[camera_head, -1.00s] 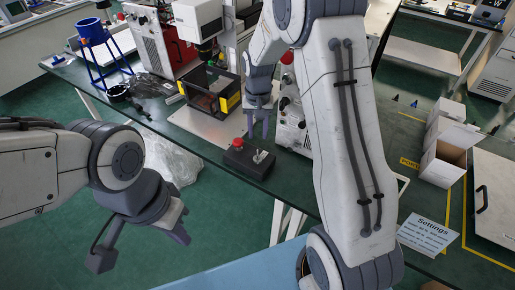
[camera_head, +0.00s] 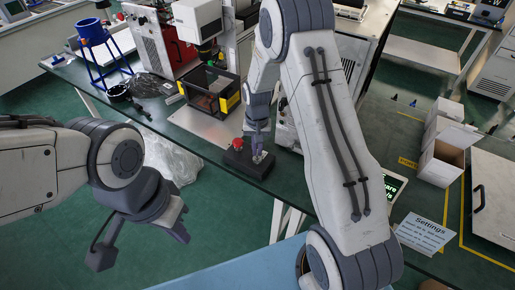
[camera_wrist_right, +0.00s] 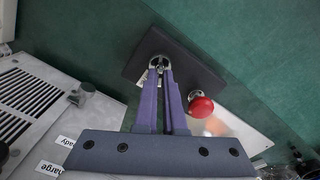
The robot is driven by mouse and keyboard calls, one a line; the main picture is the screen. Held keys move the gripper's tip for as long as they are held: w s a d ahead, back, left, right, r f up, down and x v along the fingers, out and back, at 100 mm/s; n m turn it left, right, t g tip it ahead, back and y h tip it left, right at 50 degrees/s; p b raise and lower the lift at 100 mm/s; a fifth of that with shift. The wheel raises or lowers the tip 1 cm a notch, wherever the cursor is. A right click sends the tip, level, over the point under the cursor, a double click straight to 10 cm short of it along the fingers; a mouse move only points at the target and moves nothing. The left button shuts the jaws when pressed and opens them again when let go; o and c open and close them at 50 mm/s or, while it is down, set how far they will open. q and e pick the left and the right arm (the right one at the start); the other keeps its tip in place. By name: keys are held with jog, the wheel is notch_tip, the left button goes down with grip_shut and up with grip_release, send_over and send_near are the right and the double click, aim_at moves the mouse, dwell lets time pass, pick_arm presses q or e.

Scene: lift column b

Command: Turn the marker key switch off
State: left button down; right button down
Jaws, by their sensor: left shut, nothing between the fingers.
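A dark control box (camera_head: 240,166) lies on the green bench near its front edge. It carries a red mushroom button and the silver key switch (camera_head: 262,157). In the right wrist view the key switch (camera_wrist_right: 157,62) is at the upper part of the box (camera_wrist_right: 190,68), partly hidden by my fingers. My right gripper (camera_head: 258,150) points down at the switch. In the wrist view its fingertips (camera_wrist_right: 160,72) are close together at the key, with a narrow gap; whether they grip it is unclear. My left gripper (camera_head: 181,235) is shut and empty, low at the left, away from the bench.
The red button (camera_wrist_right: 200,106) sits beside the key on the box. A yellow-and-black framed device (camera_head: 212,92) stands behind it. A grey machine (camera_wrist_right: 35,95) with vents and a knob is close to the right gripper. Open cartons (camera_head: 442,160) stand at the right.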

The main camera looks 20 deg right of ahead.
jog(key=shift+n, duration=0.3)
jog(key=n, duration=0.5)
jog(key=shift+n, duration=0.3)
jog(key=n, duration=0.5)
jog(key=shift+n+p, duration=0.3)
dwell(0.4)
jog(key=c, duration=1)
grip_release()
jog(key=shift+r, duration=0.1)
notch_tip(320, 180, up, 10)
jog(key=b, duration=0.1)
jog(key=shift+r, duration=0.2)
